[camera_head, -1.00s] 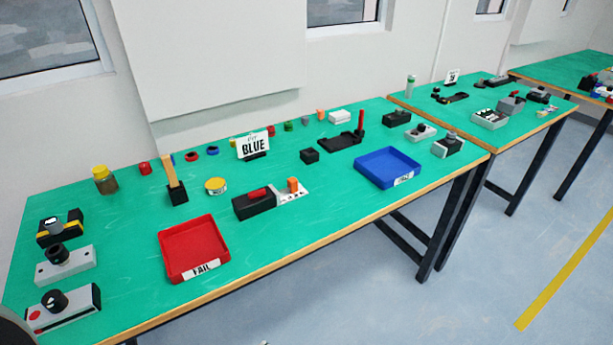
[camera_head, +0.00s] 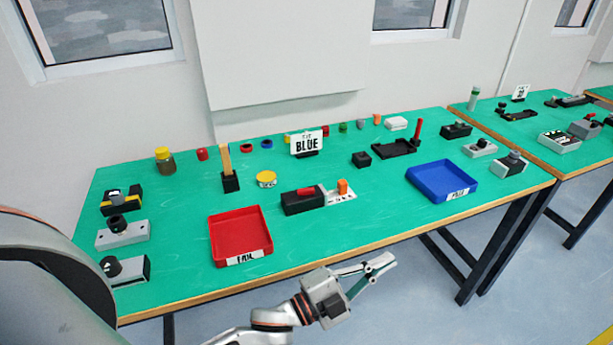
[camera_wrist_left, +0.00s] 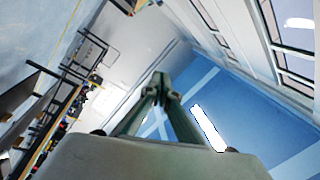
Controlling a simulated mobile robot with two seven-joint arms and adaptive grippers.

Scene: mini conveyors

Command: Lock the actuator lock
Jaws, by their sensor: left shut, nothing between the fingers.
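My left gripper (camera_head: 384,264) is shut and empty in front of the bench's front edge, apart from everything on the bench. Its closed fingertips (camera_wrist_left: 160,88) also show in the left wrist view, with nothing between them. No part is labelled as the actuator lock, so I cannot tell which it is. A black block with a red bar (camera_head: 304,200) and a grey end plate with an orange peg (camera_head: 343,187) lies mid-bench. Several knobbed units stand at the left end, among them a grey box with a black knob (camera_head: 128,270). My right gripper is not in view.
Several small parts line the back. Clear floor lies in front.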

